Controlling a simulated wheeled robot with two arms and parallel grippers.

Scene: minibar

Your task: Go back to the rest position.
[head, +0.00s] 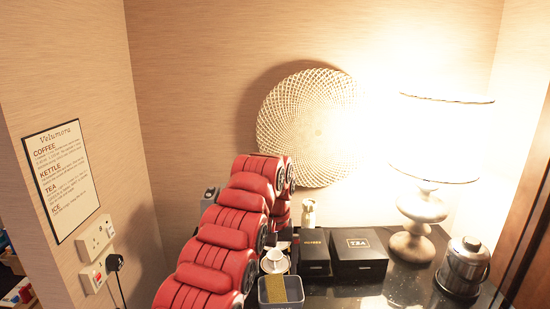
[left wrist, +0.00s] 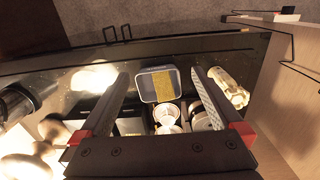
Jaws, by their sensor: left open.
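My left arm is red and comes in from the bottom left of the head view, bending at the top. My left gripper (head: 284,238) is dark and mostly hidden behind this arm, above the back of the counter. In the left wrist view, its two fingers (left wrist: 157,80) are wide apart with nothing clamped between them. A grey tray with a yellow packet (left wrist: 159,84) and white cups (left wrist: 168,115) show below and between the fingers. My right gripper is not in view.
On the dark counter stand a white cup on a saucer (head: 275,262), a grey tray (head: 269,299), two black boxes (head: 315,265) (head: 359,268), a lamp (head: 422,208) and a metal kettle (head: 463,266). A cream cylindrical item (left wrist: 230,88) lies beside the right finger. Walls close the left and back.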

